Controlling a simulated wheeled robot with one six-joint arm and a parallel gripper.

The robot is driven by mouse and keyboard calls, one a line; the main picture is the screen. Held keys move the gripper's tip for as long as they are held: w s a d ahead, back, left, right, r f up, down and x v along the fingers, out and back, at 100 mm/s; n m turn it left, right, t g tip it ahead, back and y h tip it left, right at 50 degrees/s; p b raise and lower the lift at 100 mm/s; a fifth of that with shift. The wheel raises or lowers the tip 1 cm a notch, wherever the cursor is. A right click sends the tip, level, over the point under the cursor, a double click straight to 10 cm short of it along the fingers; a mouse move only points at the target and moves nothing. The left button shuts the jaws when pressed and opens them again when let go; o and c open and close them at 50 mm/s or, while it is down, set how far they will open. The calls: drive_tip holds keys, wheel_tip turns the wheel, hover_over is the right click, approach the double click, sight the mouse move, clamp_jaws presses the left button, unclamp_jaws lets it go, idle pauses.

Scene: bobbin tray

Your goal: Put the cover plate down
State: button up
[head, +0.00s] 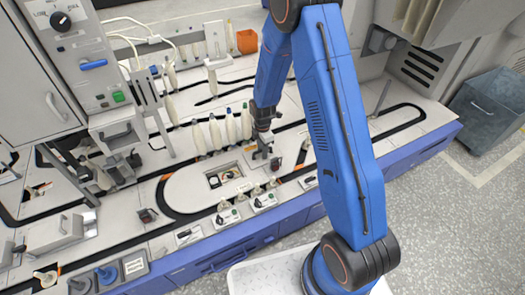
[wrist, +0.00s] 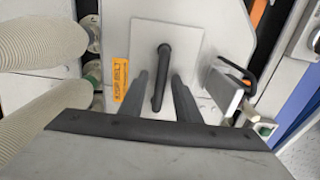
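The cover plate is a light square plate (wrist: 186,45) with a dark upright handle (wrist: 163,65) at its middle. In the wrist view it appears to lie flat on the white bench top. My gripper (wrist: 160,82) is open, with one dark finger on each side of the handle and a gap showing on both sides. In the head view my gripper (head: 264,152) is low over the bench, right of a square opening (head: 224,177) with small parts inside. There the plate is mostly hidden by the gripper.
Cream yarn bobbins (head: 214,132) stand in a row left of my gripper; two (wrist: 40,42) fill the left of the wrist view. A metal bracket (wrist: 224,90) stands close right of the plate. Small switch boxes (head: 228,215) line the front.

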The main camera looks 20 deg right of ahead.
drive_tip(key=s+d+r+m+t, duration=0.1)
drive_tip(key=s+r+m, duration=0.15)
drive_tip(key=r, duration=1.05)
drive_tip(key=s+d+r+m, duration=0.1)
drive_tip(key=s+r+m, duration=0.15)
drive_tip(key=r, duration=0.95)
drive_tip(key=s+d+r+m+t, duration=0.25)
drive_tip(key=s+r+m, duration=0.25)
drive_tip(key=s+r, duration=0.6)
drive_tip(key=s+d+r+m, duration=0.1)
drive_tip(key=s+r+m, duration=0.1)
drive_tip(key=s, duration=0.5)
drive_tip(key=s+d+r+m+t, duration=0.1)
drive_tip(key=s+r+m, duration=0.1)
drive_tip(key=s+m, duration=0.2)
drive_tip(key=s+d+r+m, duration=0.1)
drive_tip(key=s+m, duration=0.3)
drive_tip(key=s, duration=0.5)
drive_tip(key=shift+s+d+r, duration=0.15)
drive_tip(key=shift+s+r, duration=0.2)
drive_tip(key=shift+r, duration=0.2)
